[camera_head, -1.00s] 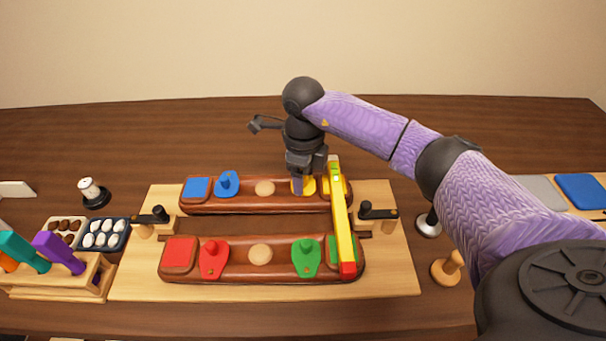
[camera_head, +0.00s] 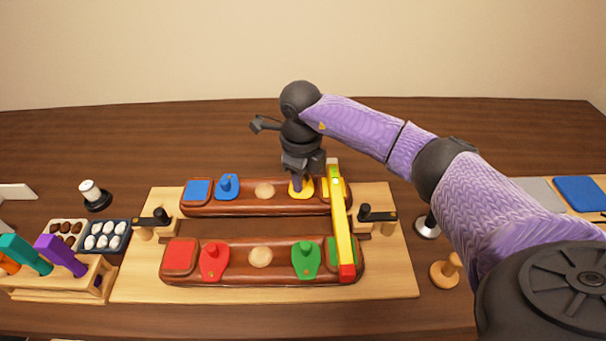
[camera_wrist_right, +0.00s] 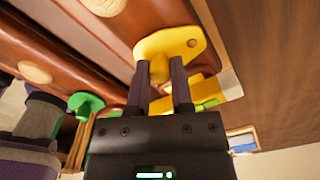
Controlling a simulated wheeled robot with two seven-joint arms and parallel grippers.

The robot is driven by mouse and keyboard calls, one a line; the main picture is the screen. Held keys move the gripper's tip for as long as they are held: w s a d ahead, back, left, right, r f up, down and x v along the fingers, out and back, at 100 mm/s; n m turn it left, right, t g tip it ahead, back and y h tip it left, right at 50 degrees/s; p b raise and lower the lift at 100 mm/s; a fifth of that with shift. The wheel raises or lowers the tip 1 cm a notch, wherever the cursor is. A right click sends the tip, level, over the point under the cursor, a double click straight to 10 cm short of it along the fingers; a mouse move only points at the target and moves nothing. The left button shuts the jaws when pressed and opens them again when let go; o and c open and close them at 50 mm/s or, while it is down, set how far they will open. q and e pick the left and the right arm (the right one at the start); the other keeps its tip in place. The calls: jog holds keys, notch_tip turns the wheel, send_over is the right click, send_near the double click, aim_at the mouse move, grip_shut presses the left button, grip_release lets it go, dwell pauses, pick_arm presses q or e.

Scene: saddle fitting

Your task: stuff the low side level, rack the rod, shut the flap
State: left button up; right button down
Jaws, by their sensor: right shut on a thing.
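The saddle has two brown padded panels, a far one (camera_head: 250,207) and a near one (camera_head: 225,270). My right gripper (camera_head: 299,188) points down at the far panel and is shut on the knob of the yellow flap (camera_wrist_right: 185,43). This flap also shows under the fingers in the head view (camera_head: 301,195). The rod (camera_head: 343,225), yellow with a red near end, lies across both panels at their right ends. It partly covers a green patch. A blue flap (camera_head: 227,184), red flap (camera_head: 213,260) and green flap (camera_head: 306,258) lie on the panels. My left gripper is not in view.
Trays of brown lumps (camera_head: 54,226) and white lumps (camera_head: 127,228) stand at the left, behind a wooden rack (camera_head: 60,284) with coloured handles. Black-handled clamps (camera_head: 152,216) flank the board (camera_head: 140,288).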

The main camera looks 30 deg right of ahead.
aim_at(287, 175)
jog(key=m, duration=0.1)
jog(key=m+p, duration=0.1)
jog(key=m, duration=0.1)
jog(key=w+m, duration=0.1)
jog(key=shift+a+r+p, duration=0.15)
jog(key=shift+a+p, duration=0.2)
jog(key=shift+a, duration=0.05)
jog(key=m, duration=0.2)
jog(key=w+m+p, duration=0.1)
jog(key=m, duration=0.2)
jog(key=shift+w+a+m, duration=0.2)
jog(key=shift+w+m, duration=0.05)
jog(key=shift+m, duration=0.15)
jog(key=m, duration=0.2)
jog(key=w+m+p, duration=0.1)
jog(key=m, duration=0.1)
jog(key=shift+w+m, duration=0.15)
jog(key=shift+m, duration=0.15)
jog(key=m, duration=0.1)
jog(key=w+m, duration=0.1)
jog(key=m, duration=0.1)
jog(key=d+m, duration=0.1)
jog(key=m, duration=0.1)
jog(key=shift+w, duration=0.15)
jog(key=shift+m+p, duration=0.3)
jog(key=c, duration=0.5)
grip_release()
